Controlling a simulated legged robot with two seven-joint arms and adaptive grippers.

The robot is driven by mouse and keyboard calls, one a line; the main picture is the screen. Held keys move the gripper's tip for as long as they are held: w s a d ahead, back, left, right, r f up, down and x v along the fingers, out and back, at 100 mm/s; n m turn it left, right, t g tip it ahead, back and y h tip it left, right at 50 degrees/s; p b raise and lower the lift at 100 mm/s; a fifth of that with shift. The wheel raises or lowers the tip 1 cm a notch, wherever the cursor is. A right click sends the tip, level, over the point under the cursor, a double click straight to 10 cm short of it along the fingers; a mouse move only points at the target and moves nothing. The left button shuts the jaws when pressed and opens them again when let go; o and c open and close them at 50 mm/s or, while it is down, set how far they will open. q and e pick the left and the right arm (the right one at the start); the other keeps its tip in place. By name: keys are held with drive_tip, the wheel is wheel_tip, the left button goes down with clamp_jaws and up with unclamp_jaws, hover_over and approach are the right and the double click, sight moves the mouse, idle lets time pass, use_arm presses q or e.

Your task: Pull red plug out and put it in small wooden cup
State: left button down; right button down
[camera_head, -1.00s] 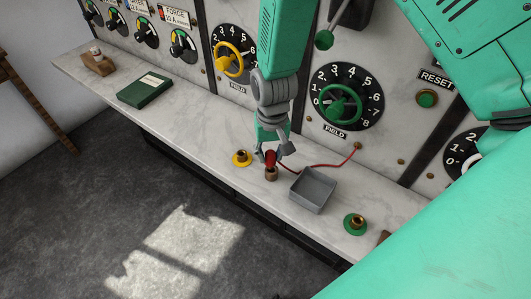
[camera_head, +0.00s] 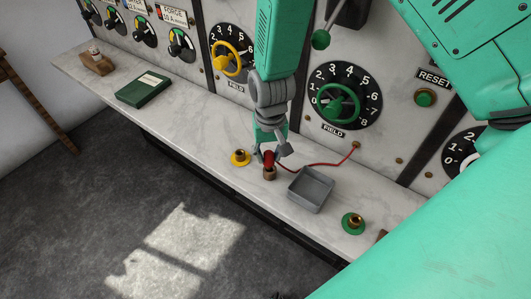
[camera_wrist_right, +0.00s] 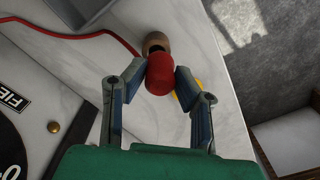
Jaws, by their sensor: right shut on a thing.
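The red plug (camera_head: 268,158) is between the fingers of my right gripper (camera_head: 269,153), which is shut on it. The plug also shows in the right wrist view (camera_wrist_right: 160,75), with a finger on each side. The small wooden cup (camera_head: 269,174) stands on the marble ledge directly below the plug, and its rim (camera_wrist_right: 155,40) shows just past the plug in the wrist view. Plug and cup meet in the picture; I cannot tell how deep the plug sits. A red cord (camera_head: 322,164) runs to the panel. My left gripper is not in view.
A grey open tray (camera_head: 311,190) stands right of the cup. A yellow-based brass socket (camera_head: 241,157) is close on the left, a green-based one (camera_head: 353,222) further right. A green book (camera_head: 144,89) lies left on the marble ledge (camera_head: 190,124). Panel dials rise behind.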

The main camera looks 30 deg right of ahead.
drive_tip(key=shift+f, duration=0.3)
drive_tip(key=shift+a+f, duration=0.1)
drive_tip(key=shift+a, duration=0.65)
drive_tip(key=shift+d+r, duration=0.25)
drive_tip(key=shift+r, duration=0.05)
drive_tip(key=shift+d+f, duration=0.1)
drive_tip(key=shift+d, duration=0.35)
drive_tip(key=shift+a, duration=0.4)
drive_tip(key=shift+p, duration=0.3)
drive_tip(key=shift+d, duration=0.1)
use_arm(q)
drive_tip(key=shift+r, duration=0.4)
use_arm(e)
drive_tip(key=shift+d, duration=0.7)
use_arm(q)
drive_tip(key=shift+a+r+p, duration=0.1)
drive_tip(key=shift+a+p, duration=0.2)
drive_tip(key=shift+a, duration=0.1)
use_arm(e)
drive_tip(key=shift+a, duration=0.45)
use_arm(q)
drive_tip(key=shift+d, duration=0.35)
use_arm(e)
drive_tip(key=shift+d, duration=0.35)
